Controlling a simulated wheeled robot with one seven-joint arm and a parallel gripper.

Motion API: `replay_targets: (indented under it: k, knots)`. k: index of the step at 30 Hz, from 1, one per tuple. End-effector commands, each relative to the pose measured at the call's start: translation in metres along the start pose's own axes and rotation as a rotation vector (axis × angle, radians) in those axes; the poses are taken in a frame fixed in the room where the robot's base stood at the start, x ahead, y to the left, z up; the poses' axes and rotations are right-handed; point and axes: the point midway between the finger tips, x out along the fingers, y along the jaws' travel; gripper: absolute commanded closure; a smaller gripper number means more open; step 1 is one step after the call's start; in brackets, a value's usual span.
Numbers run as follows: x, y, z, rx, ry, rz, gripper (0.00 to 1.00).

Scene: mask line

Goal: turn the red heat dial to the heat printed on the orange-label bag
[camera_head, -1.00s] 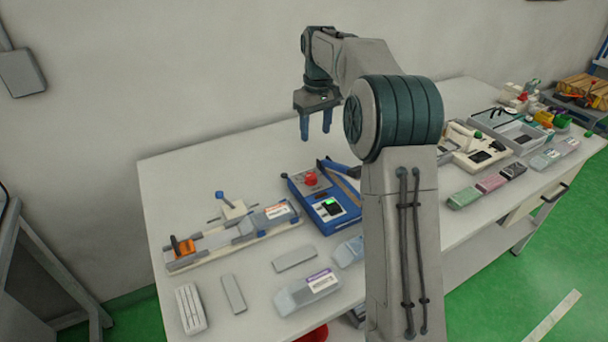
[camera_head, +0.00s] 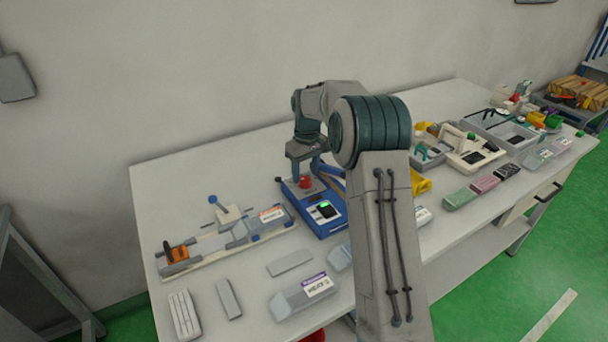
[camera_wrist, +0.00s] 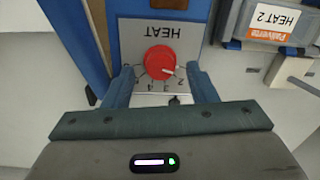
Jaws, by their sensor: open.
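The red heat dial (camera_wrist: 160,60) sits on a grey plate marked HEAT, with small digits along its lower side in the wrist view. A pale mark on the dial points to the lower right, toward the digits' right end; the exact digit is hard to tell. My gripper (camera_wrist: 160,70) is open, with one finger on each side of the dial; contact is unclear. In the head view the dial (camera_head: 305,182) is on the blue machine (camera_head: 326,226), just below my gripper (camera_head: 306,172). The orange-label bag (camera_head: 243,231) lies left of it; its label (camera_wrist: 275,20) reads HEAT 2, upside down.
The orange-label bag rests on a pale rail fixture with an orange clamp (camera_head: 177,254). The machine's blue lever (camera_head: 330,172) is close to my gripper. A purple-label bag (camera_head: 302,297) and grey bars (camera_head: 229,299) lie in front. The table's left front has bare room.

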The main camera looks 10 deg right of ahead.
Motion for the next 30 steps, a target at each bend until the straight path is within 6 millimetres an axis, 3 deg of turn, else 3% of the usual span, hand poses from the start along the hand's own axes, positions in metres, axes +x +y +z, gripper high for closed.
replay_targets:
  k: [5, 14, 18, 19, 30]
  knots:
    - [0.0133, -0.0005, 0.0001, 0.0, -0.001, 0.0, 0.48]
    - [0.015, -0.0006, 0.0, -0.001, 0.0, 0.0, 0.48]
    - [0.0148, -0.0006, 0.0, -0.001, 0.0, 0.0, 0.87]
    - [0.0148, -0.0006, 0.0, -0.001, 0.0, 0.0, 0.93]
    - [0.0145, -0.0025, -0.0007, 0.05, 0.001, -0.002, 0.93]
